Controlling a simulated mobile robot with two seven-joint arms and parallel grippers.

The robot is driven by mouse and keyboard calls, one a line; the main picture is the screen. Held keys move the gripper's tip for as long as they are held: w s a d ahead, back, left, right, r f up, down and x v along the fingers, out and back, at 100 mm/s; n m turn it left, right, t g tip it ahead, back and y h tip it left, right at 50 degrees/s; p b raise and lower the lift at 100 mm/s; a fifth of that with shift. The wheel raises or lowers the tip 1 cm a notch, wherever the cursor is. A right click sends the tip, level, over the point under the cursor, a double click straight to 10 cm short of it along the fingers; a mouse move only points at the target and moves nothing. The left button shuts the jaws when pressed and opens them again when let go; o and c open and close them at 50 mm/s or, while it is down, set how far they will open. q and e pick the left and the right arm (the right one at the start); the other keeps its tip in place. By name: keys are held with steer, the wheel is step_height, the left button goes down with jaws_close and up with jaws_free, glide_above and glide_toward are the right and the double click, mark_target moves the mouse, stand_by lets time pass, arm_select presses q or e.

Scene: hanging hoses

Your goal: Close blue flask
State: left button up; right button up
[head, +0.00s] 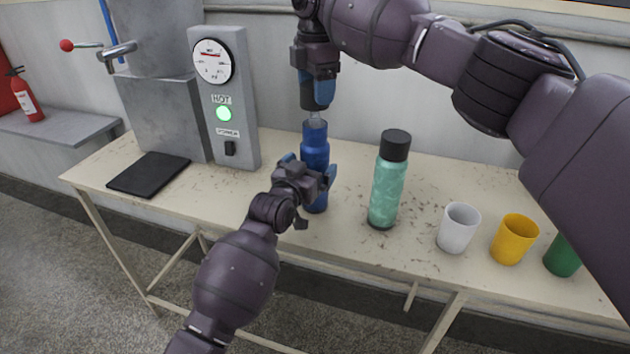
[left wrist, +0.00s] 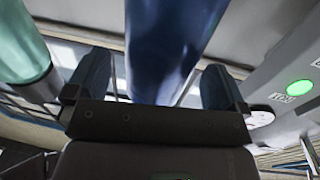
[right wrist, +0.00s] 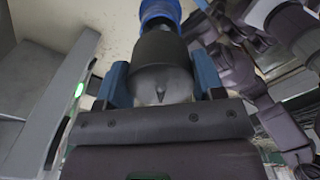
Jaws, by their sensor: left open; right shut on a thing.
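The blue flask (head: 315,150) stands upright on the table, with a pale piece at its top. It also shows in the left wrist view (left wrist: 165,45) and the right wrist view (right wrist: 158,10). My left gripper (head: 312,178) is open, with its fingers on either side of the flask's body. My right gripper (head: 316,92) points down above the flask and is shut on a black cap (right wrist: 160,65). The cap is in line with the flask's top; whether they touch is not clear. The far side of the flask is hidden.
A teal flask with a black lid (head: 387,185) stands just right of the blue flask. White (head: 458,228), yellow (head: 514,240) and green (head: 563,257) cups stand farther right. A grey dispenser with a gauge (head: 225,100) and a black pad (head: 150,174) are on the left.

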mark_target(316, 110)
arm_select(q)
steer(key=shift+x, duration=1)
steer(key=c, duration=1.4)
arm_select(e)
steer(key=shift+f, duration=2.5)
